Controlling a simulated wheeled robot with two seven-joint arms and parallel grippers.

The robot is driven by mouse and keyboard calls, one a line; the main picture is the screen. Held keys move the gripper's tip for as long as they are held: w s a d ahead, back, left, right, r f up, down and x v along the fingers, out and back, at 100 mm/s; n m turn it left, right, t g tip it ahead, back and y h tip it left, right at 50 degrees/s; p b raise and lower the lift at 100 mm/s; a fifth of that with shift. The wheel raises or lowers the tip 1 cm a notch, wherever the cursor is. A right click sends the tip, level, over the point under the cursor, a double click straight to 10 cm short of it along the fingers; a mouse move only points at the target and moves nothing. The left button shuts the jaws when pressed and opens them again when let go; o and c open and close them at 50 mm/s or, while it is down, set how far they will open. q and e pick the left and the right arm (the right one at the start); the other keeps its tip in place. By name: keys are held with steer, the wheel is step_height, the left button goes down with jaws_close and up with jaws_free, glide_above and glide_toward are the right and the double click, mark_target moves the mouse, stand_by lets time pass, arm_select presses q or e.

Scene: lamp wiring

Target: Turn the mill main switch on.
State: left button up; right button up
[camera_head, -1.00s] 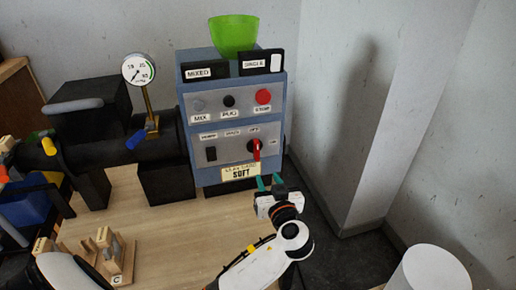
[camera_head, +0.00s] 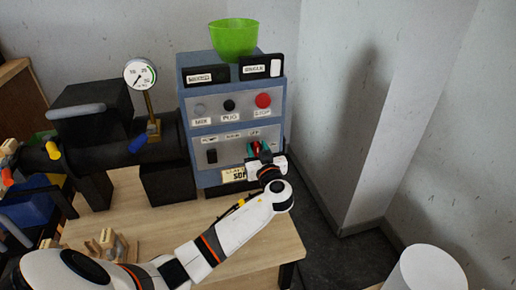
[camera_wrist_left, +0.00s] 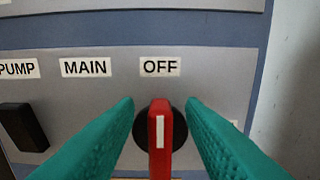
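The main switch is a red rotary handle (camera_wrist_left: 159,150) on a round black base, on the lower panel of the blue-grey control box (camera_head: 183,125). Its white mark is upright, under the OFF label (camera_wrist_left: 160,67); the MAIN label (camera_wrist_left: 86,68) is to the left. My left gripper (camera_wrist_left: 160,108) has its teal fingers apart, one on each side of the handle, with visible gaps in the wrist view. In the head view my left gripper (camera_head: 259,149) is at the switch and partly covers the red handle (camera_head: 256,147). My right gripper is not in view.
A black rocker switch (camera_head: 212,156) is left of the main switch. The red stop button (camera_head: 263,100) is above. A green bowl (camera_head: 234,37) stands on the box. A pressure gauge (camera_head: 140,74) and black machine body are left.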

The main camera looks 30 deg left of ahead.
arm_select(q)
steer(key=shift+c, duration=0.6)
jaws_close()
